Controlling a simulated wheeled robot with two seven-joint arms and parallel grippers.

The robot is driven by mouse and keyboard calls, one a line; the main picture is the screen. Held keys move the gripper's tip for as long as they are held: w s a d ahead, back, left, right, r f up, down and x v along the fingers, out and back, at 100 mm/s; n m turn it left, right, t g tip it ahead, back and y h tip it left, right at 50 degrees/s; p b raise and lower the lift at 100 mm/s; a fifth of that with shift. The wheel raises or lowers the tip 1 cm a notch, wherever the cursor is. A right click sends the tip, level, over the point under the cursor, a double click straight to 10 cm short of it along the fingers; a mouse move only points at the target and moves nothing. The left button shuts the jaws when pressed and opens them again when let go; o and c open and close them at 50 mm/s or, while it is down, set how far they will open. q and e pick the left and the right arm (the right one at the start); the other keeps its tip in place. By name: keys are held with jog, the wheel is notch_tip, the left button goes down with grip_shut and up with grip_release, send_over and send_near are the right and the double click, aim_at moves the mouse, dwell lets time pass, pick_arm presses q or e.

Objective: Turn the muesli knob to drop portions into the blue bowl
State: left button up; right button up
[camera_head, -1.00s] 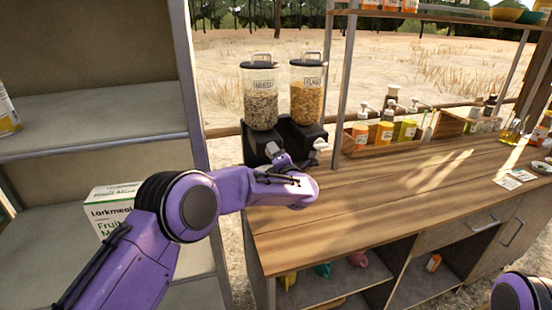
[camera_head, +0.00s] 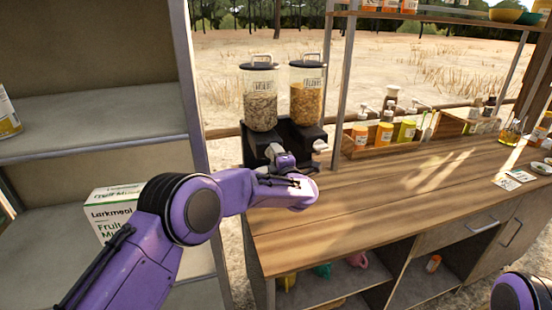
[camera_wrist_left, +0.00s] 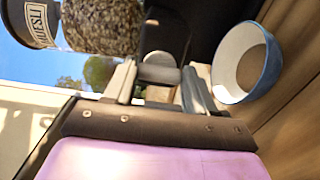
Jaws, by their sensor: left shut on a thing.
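The muesli dispenser (camera_head: 261,102) is the left of two clear dispensers on a black stand; its label and flakes also show in the wrist view (camera_wrist_left: 103,27). My left gripper (camera_head: 279,158) is at the front of the stand below it. In the wrist view its two fingers (camera_wrist_left: 160,86) are shut on the grey muesli knob (camera_wrist_left: 159,69). The blue bowl (camera_wrist_left: 273,70) is beside the fingers, blue outside and white inside, with a brownish patch inside that I cannot make out. In the head view my arm hides the bowl. My right gripper is out of view.
The flakes dispenser (camera_head: 307,97) with its pale knob (camera_head: 320,146) stands close on the right. A wooden tray of bottles (camera_head: 350,150) is further right. The middle of the counter (camera_head: 380,200) is clear. A shelf unit (camera_head: 100,137) stands at left.

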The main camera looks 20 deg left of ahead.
pick_arm(q)
jog(key=shift+d+f, duration=0.1)
jog(key=shift+f, duration=0.05)
jog(key=o, duration=1)
jog(key=shift+o, duration=0.2)
jog(key=b+v, duration=0.2)
jog(key=v, duration=0.8)
jog(key=shift+s+d, duration=0.25)
